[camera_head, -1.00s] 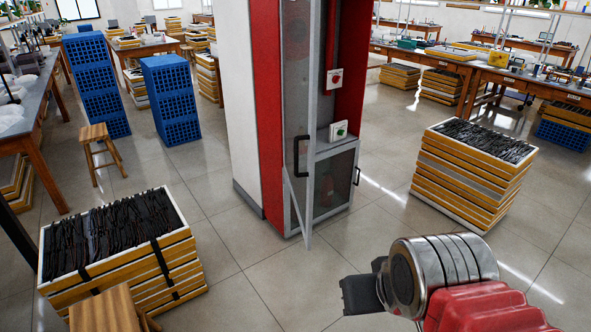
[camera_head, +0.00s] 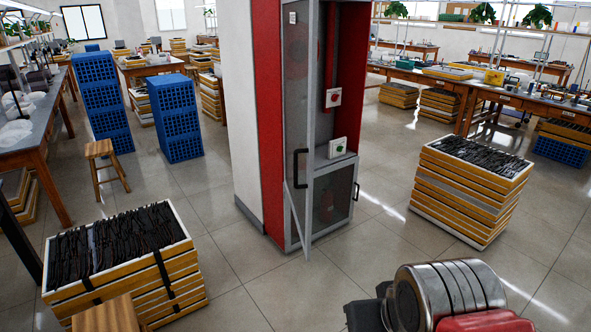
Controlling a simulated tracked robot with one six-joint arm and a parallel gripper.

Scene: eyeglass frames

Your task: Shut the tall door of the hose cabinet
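The red hose cabinet (camera_head: 267,110) stands on the floor at the middle, against a white pillar. Its tall door (camera_head: 299,95), a grey frame with a see-through panel and a black handle (camera_head: 301,168), stands swung open toward me. Inside the cabinet are a red pipe and boxes with a red knob (camera_head: 333,97) and a green knob (camera_head: 338,146). My gripper (camera_head: 362,315) is at the bottom right, well short of the cabinet; its fingers are cut off by the picture edge.
Stacked trays of eyeglass frames stand on the floor at left (camera_head: 120,250) and right (camera_head: 470,185). A wooden stool (camera_head: 105,165) and blue crates (camera_head: 175,115) are at left. Workbenches line both sides. The floor (camera_head: 300,290) before the cabinet is clear.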

